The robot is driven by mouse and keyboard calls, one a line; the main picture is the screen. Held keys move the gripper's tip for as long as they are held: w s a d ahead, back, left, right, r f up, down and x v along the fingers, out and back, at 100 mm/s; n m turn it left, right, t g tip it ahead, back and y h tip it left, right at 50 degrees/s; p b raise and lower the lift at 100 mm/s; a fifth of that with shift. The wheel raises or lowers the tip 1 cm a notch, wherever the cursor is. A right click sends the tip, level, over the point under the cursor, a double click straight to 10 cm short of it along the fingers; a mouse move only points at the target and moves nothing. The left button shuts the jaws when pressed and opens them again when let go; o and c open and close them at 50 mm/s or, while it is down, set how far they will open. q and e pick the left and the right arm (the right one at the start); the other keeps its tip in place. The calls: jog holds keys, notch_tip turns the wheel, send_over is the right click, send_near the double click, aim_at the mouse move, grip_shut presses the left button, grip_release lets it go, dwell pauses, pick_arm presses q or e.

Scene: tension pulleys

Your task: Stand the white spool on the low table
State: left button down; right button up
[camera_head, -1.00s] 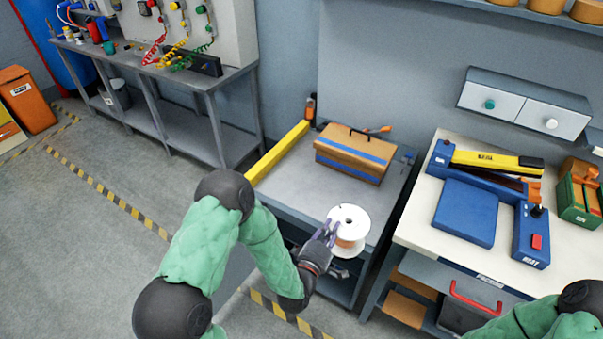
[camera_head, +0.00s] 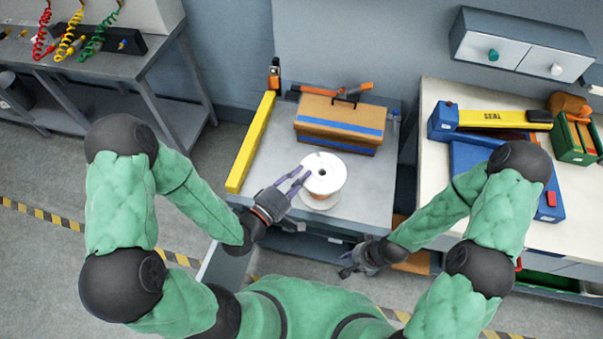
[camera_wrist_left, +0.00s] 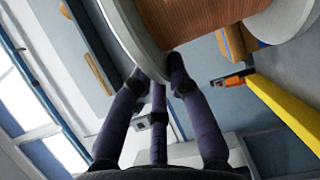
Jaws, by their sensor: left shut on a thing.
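The white spool (camera_head: 323,172), wound with copper-coloured wire, is over the front part of the low table (camera_head: 262,172), its round flange and centre hole facing up. My left gripper (camera_head: 303,182) is shut on the spool's rim from the left. In the left wrist view the fingers (camera_wrist_left: 160,78) pinch the edge of one white flange, with the copper winding (camera_wrist_left: 180,18) beyond. I cannot tell whether the spool's underside touches the tabletop. My right gripper (camera_head: 350,264) is low in front of the table, away from the spool; its fingers are too small to judge.
A brown toolbox with a blue stripe (camera_head: 341,121) stands behind the spool. A yellow bar (camera_head: 250,142) runs along the table's left edge. Orange-handled tools lie at the back. A workbench with a blue device (camera_head: 470,160) stands to the right. Tabletop left of the spool is clear.

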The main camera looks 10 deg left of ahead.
pick_arm(q)
jog(key=shift+s+d+r+h, duration=0.2)
jog(key=shift+s+r+h, duration=0.05)
jog(key=shift+s+h, duration=0.05)
jog(key=w+a+f+b, duration=0.7)
jog(key=w+f, duration=0.4)
jog(key=f, duration=0.2)
jog(key=shift+a+b, duration=0.4)
jog(key=shift+a, duration=0.05)
jog(key=shift+w, duration=0.1)
jog(key=shift+f, duration=0.15)
jog(key=c, duration=1.2)
grip_release()
